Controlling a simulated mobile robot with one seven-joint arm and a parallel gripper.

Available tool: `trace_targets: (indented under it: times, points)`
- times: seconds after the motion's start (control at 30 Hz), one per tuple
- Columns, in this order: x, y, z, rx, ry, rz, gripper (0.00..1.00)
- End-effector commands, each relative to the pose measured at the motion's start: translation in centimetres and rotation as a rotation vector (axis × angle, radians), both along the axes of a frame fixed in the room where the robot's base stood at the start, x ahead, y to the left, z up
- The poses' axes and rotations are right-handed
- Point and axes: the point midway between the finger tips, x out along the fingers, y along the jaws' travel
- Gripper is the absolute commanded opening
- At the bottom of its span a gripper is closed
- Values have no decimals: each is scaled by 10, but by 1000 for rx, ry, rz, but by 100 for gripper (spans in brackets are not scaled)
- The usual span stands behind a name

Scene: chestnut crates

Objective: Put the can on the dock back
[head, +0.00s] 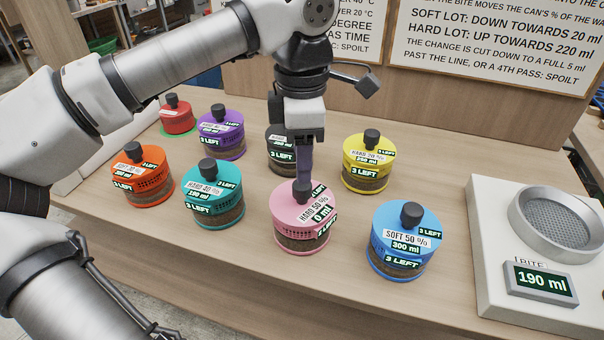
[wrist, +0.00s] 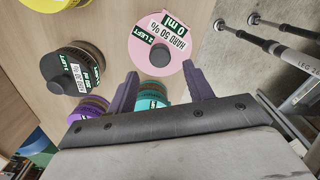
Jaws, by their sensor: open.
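The pink can (head: 300,218), labelled HARD 50 % and 0 ml, stands upright on the counter in the front row, between the teal and blue cans. Its dark lid knob shows in the wrist view, where the can's top (wrist: 165,30) lies just past my fingertips. My gripper (head: 304,178) points down right at this knob, with its purple fingers apart and nothing held between them. I cannot tell whether they touch the can. The white unit (head: 497,296) at the right, likely the dock, has an empty round ring and a display reading 190 ml.
A teal can (head: 212,205), orange can (head: 143,185), purple can (head: 222,143), black can (head: 280,158), yellow can (head: 369,170) and blue can (head: 405,250) stand around. A red can (head: 178,115) is at the back left. Counter between blue can and white unit is clear.

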Motion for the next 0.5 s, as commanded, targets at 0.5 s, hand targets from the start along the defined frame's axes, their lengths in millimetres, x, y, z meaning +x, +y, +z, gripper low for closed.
trace_targets:
  times: [0.5]
  points:
    - [0, 0, 54, 0, 1, -1, 51]
